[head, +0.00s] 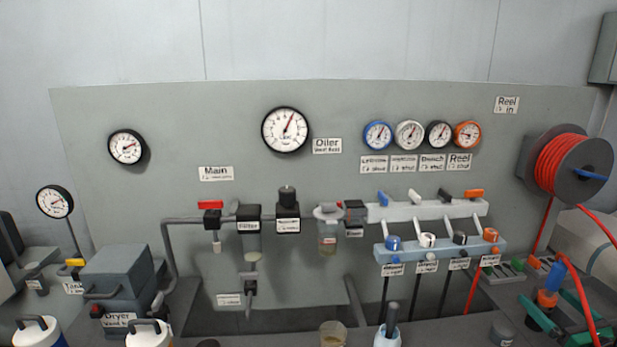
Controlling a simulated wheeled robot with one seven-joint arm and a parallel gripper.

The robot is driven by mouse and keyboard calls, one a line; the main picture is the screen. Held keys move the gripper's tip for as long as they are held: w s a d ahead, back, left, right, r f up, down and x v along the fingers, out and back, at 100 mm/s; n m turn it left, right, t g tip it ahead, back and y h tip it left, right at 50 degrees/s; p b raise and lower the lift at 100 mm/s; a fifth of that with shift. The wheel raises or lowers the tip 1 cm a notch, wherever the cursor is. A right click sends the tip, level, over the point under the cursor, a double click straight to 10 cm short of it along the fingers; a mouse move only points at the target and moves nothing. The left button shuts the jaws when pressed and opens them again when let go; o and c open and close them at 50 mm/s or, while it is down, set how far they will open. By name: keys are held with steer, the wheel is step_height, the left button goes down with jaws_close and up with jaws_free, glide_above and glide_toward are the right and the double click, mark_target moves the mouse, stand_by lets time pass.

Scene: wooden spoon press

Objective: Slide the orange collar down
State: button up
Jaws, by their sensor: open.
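An orange collar (490,234) sits at the right end of the pale blue lower bar (441,250), in a row with blue, white and black ones. A red hose (473,291) hangs below it. A second orange ring-like part (546,299) is at the lower right, under a blue piece (554,277) and beside a green holder (540,318). The frame does not settle which orange part is meant. My gripper is not in the head view.
An orange lever (474,193) is on the white upper rail (425,211). A red hose reel (566,163) hangs at the right, its hose trailing down past the green holder. A grey cup (502,331) and a pale blue bottle (387,335) stand at the front edge.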

steer(key=s, duration=0.8)
steer(key=shift+s+d, duration=0.15)
steer(key=shift+d, duration=0.15)
stand_by(0.3)
